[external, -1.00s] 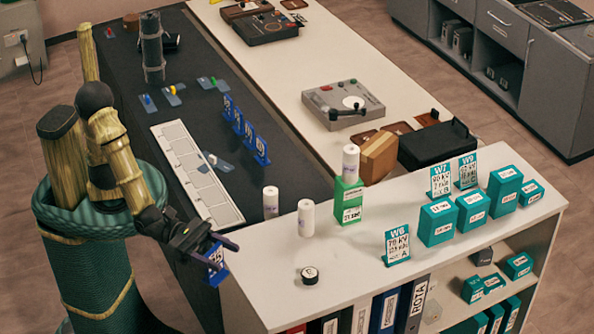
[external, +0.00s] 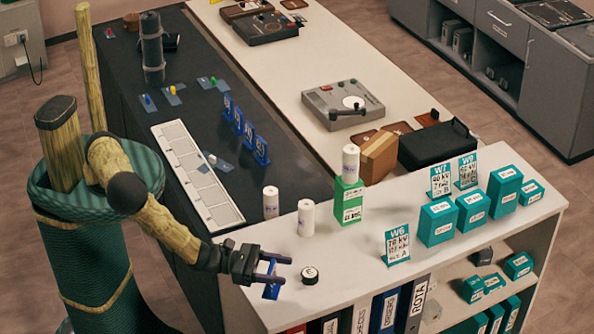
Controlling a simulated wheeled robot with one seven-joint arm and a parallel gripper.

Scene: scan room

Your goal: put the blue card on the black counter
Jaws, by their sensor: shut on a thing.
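My gripper (external: 274,267) is shut on a blue card (external: 271,287), which hangs below the fingers. It is over the front left end of the white shelf top, left of a small round black-and-white object. I cannot tell whether the card touches the surface. The black counter (external: 200,62) runs back behind the white shelf. Several other blue cards (external: 261,152) stand upright in a row on it, near its right side.
A white panelled tray (external: 222,214) lies along the counter's left side. White rolls (external: 306,217), a green box (external: 347,203) and teal boxes (external: 437,222) stand on the white shelf top (external: 340,262). The round object (external: 310,275) is close to my gripper. The counter's back right is clear.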

